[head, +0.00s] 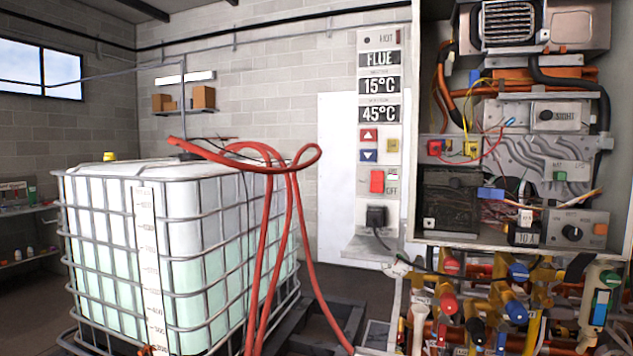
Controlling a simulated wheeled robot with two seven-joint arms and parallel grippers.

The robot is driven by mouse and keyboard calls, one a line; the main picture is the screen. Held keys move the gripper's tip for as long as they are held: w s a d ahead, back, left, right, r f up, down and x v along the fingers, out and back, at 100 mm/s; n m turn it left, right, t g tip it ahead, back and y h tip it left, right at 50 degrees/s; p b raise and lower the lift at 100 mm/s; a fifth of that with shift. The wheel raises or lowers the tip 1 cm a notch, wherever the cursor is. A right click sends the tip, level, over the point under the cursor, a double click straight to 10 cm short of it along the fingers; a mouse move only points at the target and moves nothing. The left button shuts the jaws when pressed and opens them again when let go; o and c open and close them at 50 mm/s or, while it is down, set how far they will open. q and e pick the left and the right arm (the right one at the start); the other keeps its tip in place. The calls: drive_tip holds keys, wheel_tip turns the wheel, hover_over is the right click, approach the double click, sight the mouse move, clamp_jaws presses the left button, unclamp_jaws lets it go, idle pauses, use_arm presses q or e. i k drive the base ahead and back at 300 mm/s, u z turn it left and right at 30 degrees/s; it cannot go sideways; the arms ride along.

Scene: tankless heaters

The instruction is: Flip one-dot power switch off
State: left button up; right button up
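A red rocker switch (377,181) sits on the narrow grey control panel (364,215), with a small label reading OFF at its lower right. A small green switch (560,173) sits in the open heater cabinet at the right. An orange square button (600,229) sits on a grey box low in the cabinet, right of a black knob (572,233). Dot marks are too small to make out, so I cannot tell which switch has one dot, nor its position. Neither of my grippers is in view.
A caged white liquid tank (190,250) fills the left, with red hoses (290,200) looping down before it. A black plug (376,215) sits below the red switch. Valves and pipes (485,300) crowd below the cabinet. Space directly before the panel looks open.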

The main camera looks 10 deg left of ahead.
sight(377, 177)
drive_tip(key=u, duration=0.05)
drive_tip(key=k, duration=0.6)
drive_tip(key=z, duration=0.65)
drive_tip(key=i, duration=1.05)
drive_tip(key=z, duration=0.3)
